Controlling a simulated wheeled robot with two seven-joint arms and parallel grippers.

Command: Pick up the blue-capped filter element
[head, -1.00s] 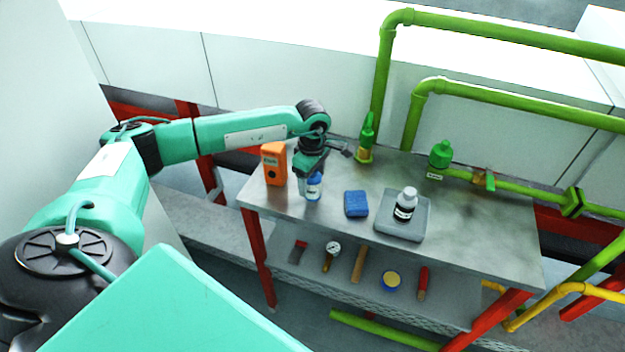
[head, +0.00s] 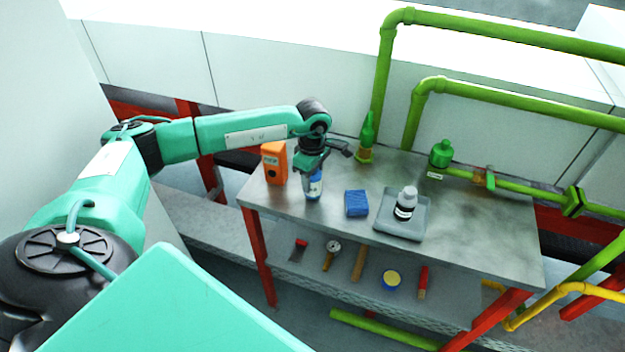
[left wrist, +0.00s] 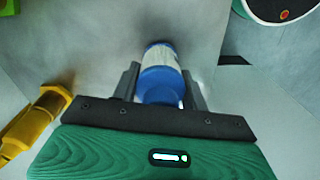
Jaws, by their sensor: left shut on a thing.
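The filter element (head: 315,188), white with blue ends, is upright at the left front part of the steel bench (head: 465,220). My left gripper (head: 313,176) comes down over it from above and hides its upper part in the head view. In the left wrist view, the filter element (left wrist: 160,62) sits between the two dark fingers of my left gripper (left wrist: 163,82), which is shut on it. Its blue cap is nearest the palm. I cannot tell whether its lower end touches the bench. My right gripper is not in view.
An orange device (head: 274,163) stands close left of the filter element. A blue block (head: 356,203) lies to its right, then a grey tray (head: 385,228) with a black-and-white bottle (head: 405,204). Green pipes (head: 383,85) rise behind. Several tools lie on the lower shelf.

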